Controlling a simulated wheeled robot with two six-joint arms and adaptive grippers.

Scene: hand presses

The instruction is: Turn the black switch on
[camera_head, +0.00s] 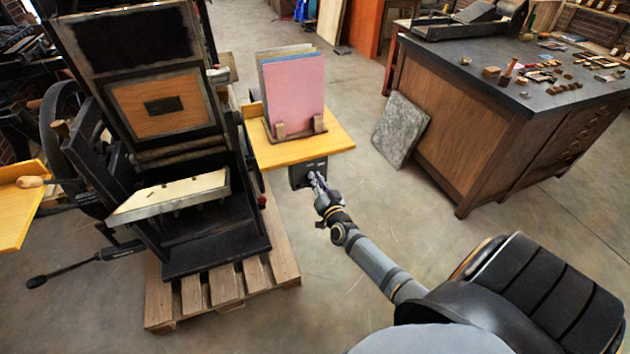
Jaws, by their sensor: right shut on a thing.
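The black switch (299,175) is a small dark box under the front edge of the yellow wooden shelf (336,140). My right gripper (316,179) is at the switch's right side, its fingertips against it. The fingers look closed on the switch's small front part, which they mostly hide. I cannot make out whether the switch is on or off. My left gripper is not in view.
A dark hand press (205,235) on a wooden pallet (220,290) stands to the left. Pink and grey sheets (295,92) stand in a rack on the shelf. A wooden cabinet (480,130) and a leaning stone slab (400,130) are at the right. Floor between is clear.

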